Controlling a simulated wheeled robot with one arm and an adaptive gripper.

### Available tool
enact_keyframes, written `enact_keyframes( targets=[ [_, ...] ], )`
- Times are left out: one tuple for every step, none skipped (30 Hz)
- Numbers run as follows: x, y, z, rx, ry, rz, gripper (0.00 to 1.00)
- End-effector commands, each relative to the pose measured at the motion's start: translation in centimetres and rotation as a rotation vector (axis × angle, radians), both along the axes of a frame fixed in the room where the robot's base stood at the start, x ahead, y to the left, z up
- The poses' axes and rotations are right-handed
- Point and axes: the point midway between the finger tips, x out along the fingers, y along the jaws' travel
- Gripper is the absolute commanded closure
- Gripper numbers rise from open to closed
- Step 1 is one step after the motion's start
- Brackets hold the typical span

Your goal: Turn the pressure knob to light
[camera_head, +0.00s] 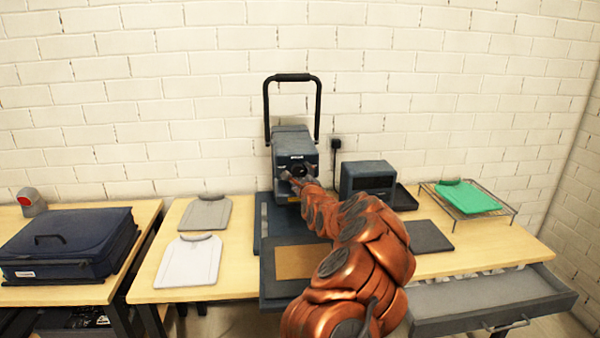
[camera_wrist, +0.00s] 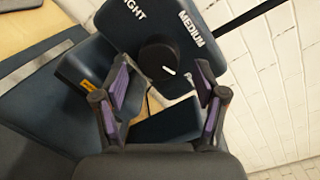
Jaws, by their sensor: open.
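The pressure knob (camera_wrist: 156,57) is a round black dial with a short white mark at its lower right edge in the wrist view. It sits on the dark face of the heat press (camera_head: 293,144), between a partly cut-off label ending "IGHT" and the label "MEDIUM". My gripper (camera_wrist: 161,74) is open, its purple-padded fingers on either side of the knob in the picture. I cannot tell whether they touch it. In the head view my gripper (camera_head: 301,184) is at the front of the press and hides part of the knob.
The press has a tall black handle (camera_head: 291,77). Right of it stand a dark box (camera_head: 367,178) and a wire rack (camera_head: 457,212) with a green garment. Two light garments (camera_head: 205,212) lie left. A drawer (camera_head: 490,308) stands open at front right.

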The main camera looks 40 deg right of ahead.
Motion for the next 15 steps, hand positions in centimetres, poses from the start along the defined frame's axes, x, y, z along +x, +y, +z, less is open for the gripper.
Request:
enact_keyframes(
  targets=[
    [0.3,-0.2,0.1,-0.003,0.003,-0.001,0.29],
    [0.4,-0.3,0.1,-0.003,0.003,-0.001,0.29],
    [0.6,-0.4,0.1,-0.003,0.001,-0.001,0.29],
    [0.8,-0.5,0.1,-0.002,0.001,0.000,0.29],
    [0.9,-0.5,0.1,-0.001,0.000,-0.001,0.29],
    [1.0,-0.5,0.1,-0.001,0.000,0.001,0.29],
    [1.1,-0.6,0.1,0.000,-0.001,0.001,0.29],
    [1.2,-0.6,0.1,0.000,-0.002,0.002,0.29],
    [1.3,-0.6,0.1,0.001,-0.001,0.002,0.29],
    [1.4,-0.6,0.1,-0.001,-0.001,0.003,0.29],
    [1.4,-0.6,0.1,-0.001,-0.001,0.003,0.29],
    [1.5,-0.6,0.1,-0.001,-0.001,0.003,0.29],
    [1.5,-0.6,0.1,0.000,-0.001,0.003,0.29],
    [1.5,-0.6,0.1,0.000,-0.001,0.003,0.29],
    [1.5,-0.7,0.1,0.000,-0.001,0.003,0.29]
  ],
)
